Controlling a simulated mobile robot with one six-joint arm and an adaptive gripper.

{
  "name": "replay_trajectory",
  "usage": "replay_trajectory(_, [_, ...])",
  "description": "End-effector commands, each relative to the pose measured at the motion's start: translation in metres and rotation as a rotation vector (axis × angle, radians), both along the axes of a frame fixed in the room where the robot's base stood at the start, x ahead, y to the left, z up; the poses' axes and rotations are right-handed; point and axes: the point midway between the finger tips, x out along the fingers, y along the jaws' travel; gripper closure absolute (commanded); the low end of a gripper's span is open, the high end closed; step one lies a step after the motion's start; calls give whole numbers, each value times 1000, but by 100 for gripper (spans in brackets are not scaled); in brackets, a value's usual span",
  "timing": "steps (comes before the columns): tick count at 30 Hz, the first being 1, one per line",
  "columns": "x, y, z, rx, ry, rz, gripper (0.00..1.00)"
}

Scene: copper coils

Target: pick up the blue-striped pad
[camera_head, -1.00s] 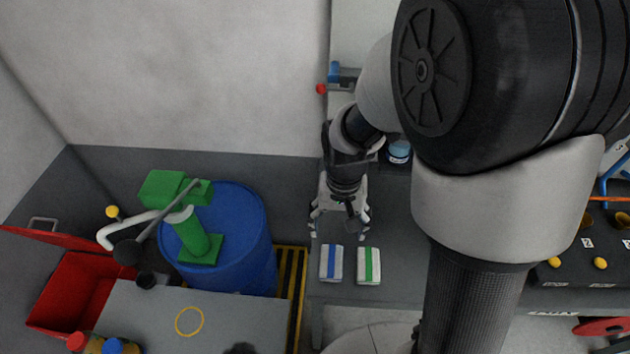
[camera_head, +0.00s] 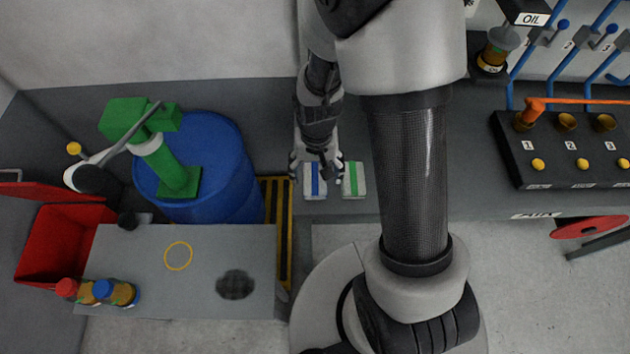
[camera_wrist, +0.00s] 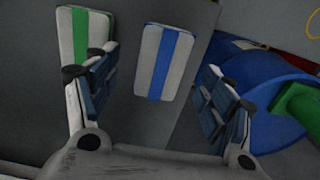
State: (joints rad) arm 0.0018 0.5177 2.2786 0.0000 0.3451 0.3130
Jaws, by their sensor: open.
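The blue-striped pad (camera_head: 315,182) is white with a blue stripe down its middle and lies on the grey bench. In the wrist view the blue-striped pad (camera_wrist: 163,62) shows ahead, in the gap between my fingers and beyond their tips. My gripper (camera_head: 316,172) is over the pad's far end in the head view and hides part of it. In the wrist view my gripper (camera_wrist: 160,95) is open and empty, with one finger to each side of the pad's line.
A green-striped pad (camera_head: 354,180) lies close to the right of the blue-striped pad; in the wrist view it (camera_wrist: 84,38) is behind the left finger. A blue drum (camera_head: 215,175) with a green pump (camera_head: 170,165) stands to the left. A control panel (camera_head: 570,160) is at the right.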

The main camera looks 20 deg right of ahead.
Motion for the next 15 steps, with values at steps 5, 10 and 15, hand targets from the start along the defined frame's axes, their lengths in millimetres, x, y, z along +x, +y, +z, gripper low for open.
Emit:
replay_trajectory(5, [0,3,-31,0,2,0,25])
replay_trajectory(10, [1,3,-34,0,0,0,25])
replay_trajectory(15, [0,3,-34,0,0,0,30])
